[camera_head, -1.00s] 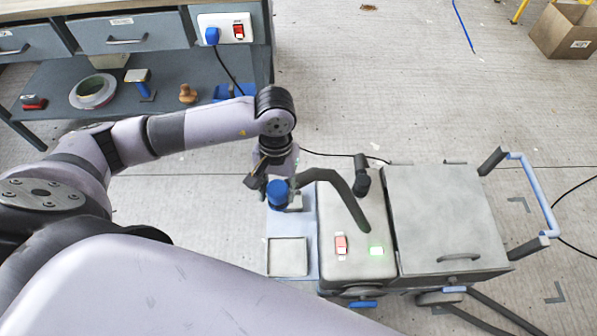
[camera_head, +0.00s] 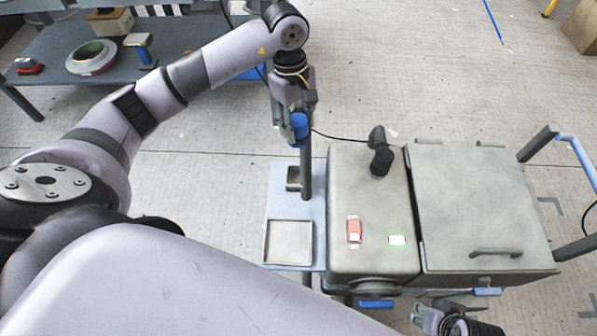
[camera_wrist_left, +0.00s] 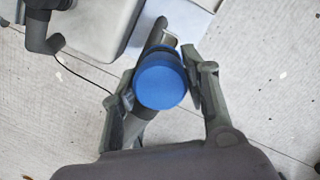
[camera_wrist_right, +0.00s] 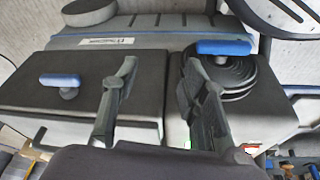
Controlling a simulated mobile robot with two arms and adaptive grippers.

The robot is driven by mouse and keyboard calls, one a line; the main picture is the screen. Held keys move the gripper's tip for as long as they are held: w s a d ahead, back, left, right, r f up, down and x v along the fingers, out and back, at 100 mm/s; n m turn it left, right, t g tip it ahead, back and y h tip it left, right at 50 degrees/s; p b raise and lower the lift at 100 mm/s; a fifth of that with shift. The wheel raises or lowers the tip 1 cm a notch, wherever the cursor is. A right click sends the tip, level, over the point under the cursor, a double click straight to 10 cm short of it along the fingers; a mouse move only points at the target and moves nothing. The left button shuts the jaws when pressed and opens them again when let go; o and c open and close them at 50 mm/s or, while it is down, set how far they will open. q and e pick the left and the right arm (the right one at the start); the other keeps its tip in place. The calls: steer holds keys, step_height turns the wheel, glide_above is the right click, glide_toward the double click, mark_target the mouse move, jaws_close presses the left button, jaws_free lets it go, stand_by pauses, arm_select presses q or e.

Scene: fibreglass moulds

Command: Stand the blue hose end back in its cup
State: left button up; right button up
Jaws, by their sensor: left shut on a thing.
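The blue hose end (camera_head: 299,127) is held between the fingers of my left gripper (camera_head: 296,125), above and beyond the far edge of the cart's light-blue shelf. The left wrist view shows the blue cap (camera_wrist_left: 160,82) between both fingers. A dark grey tube (camera_head: 306,175) runs from it down towards the shelf. A small grey cup-like holder (camera_head: 292,178) stands on the shelf beside the tube, partly hidden; I cannot see inside it. My right gripper (camera_head: 435,318) is low at the cart's near side. The right wrist view shows its fingers (camera_wrist_right: 160,95) apart and empty.
The grey machine (camera_head: 368,220) with a red switch and green light stands right of the shelf. A square grey tray (camera_head: 289,243) lies at the shelf's near end. A lidded box (camera_head: 480,205) is further right. A workbench (camera_head: 60,65) stands at the back left.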

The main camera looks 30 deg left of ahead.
mark_target(298, 139)
arm_select(q)
steer(key=shift+w+a+f+n+b, duration=0.15)
steer(key=shift+w+f+n+b, duration=0.15)
steer(key=shift+w+n+b, duration=0.1)
steer(key=shift+f, duration=0.25)
step_height(298, 139, down, 6)
steer(key=shift+r+b, duration=0.1)
steer(key=shift+b, duration=0.45)
arm_select(e)
steer(key=v, duration=0.5)
arm_select(q)
step_height(298, 139, down, 13)
steer(key=b, duration=0.2)
steer(key=shift+f+b, duration=0.2)
steer(key=shift+b, duration=0.1)
steer(key=shift+f, duration=0.1)
arm_select(e)
steer(key=w+t, duration=0.1)
steer(key=w+a+t, duration=0.1)
steer(key=w, duration=0.1)
steer(key=w+t, duration=0.1)
steer(key=w, duration=0.1)
steer(key=shift+a+f+y, duration=0.15)
steer(key=shift+f+y, duration=0.1)
steer(key=shift+y, duration=0.05)
steer(key=shift+w, duration=0.15)
